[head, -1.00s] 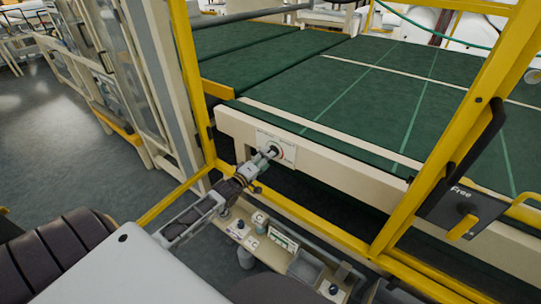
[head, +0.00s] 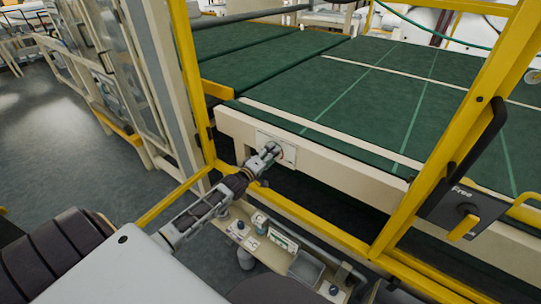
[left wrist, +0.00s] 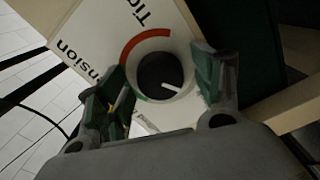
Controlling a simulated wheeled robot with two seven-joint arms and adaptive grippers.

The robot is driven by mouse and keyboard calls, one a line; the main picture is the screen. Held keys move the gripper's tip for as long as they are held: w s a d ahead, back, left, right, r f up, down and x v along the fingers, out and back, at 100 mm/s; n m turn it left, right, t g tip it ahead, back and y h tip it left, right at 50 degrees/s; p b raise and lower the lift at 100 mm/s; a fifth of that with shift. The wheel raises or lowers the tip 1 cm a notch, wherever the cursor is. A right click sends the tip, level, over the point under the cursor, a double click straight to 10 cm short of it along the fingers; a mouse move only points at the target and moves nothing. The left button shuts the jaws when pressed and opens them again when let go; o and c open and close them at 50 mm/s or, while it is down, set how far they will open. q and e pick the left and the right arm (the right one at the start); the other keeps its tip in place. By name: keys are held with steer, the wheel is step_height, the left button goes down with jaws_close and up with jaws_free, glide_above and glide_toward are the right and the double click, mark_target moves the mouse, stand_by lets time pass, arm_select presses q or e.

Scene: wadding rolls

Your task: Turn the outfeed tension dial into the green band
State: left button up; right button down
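The outfeed tension dial (left wrist: 158,72) is a dark round knob with a white pointer line, in the middle of the left wrist view. The pointer slants toward the lower right of that picture. The dial plate (head: 289,153) is on the cream beam in the head view. My left gripper (head: 273,150) covers most of the dial there. In the left wrist view my left gripper (left wrist: 160,82) is open, with a finger on each side of the knob; contact is unclear. My right gripper is out of view.
Yellow guard posts (head: 418,190) frame the opening around my left arm. The green conveyor bed (head: 350,95) lies above and behind the beam (head: 345,172). Below is a tray (head: 270,255) with small items. A panel marked Free (head: 462,208) is at the right.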

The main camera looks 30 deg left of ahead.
arm_select(q)
steer(key=c, duration=1)
